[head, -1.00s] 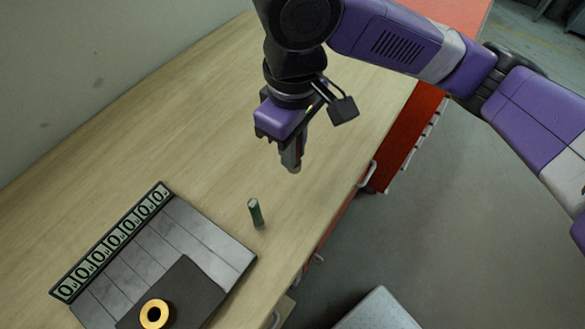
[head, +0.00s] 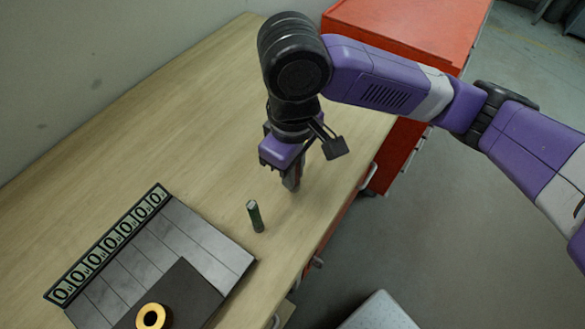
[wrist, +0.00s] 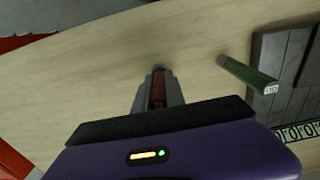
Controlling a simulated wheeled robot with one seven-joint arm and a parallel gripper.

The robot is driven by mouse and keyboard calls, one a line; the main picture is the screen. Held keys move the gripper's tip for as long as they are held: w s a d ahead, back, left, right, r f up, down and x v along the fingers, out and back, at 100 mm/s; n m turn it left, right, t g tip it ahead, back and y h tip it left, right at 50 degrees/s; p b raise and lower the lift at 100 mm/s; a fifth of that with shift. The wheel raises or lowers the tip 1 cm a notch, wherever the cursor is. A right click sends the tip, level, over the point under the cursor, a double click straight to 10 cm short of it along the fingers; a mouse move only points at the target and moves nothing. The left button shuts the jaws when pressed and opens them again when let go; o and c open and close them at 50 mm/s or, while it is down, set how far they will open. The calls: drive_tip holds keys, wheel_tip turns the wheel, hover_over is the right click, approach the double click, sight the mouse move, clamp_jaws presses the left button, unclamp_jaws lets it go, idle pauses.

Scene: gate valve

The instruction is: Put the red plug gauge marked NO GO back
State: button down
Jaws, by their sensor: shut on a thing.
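My gripper (head: 291,181) is shut on the red plug gauge (wrist: 158,88). In the wrist view the gauge shows dark red between the two grey fingers. It points down toward the wooden bench, and I cannot tell whether its lower end touches the bench. The NO GO marking cannot be read here. In the head view the fingers mostly hide the gauge.
A gold ring (head: 151,317) sits on a dark block (head: 190,290) there. A red cabinet (head: 400,30) stands beyond the bench (head: 160,130). The bench behind my gripper is clear.

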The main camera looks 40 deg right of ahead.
drive_tip(key=c, duration=1.4)
unclamp_jaws()
wheel_tip(320, 180, up, 12)
drive_tip(key=shift+r+p, duration=0.2)
drive_tip(key=shift+p, duration=0.4)
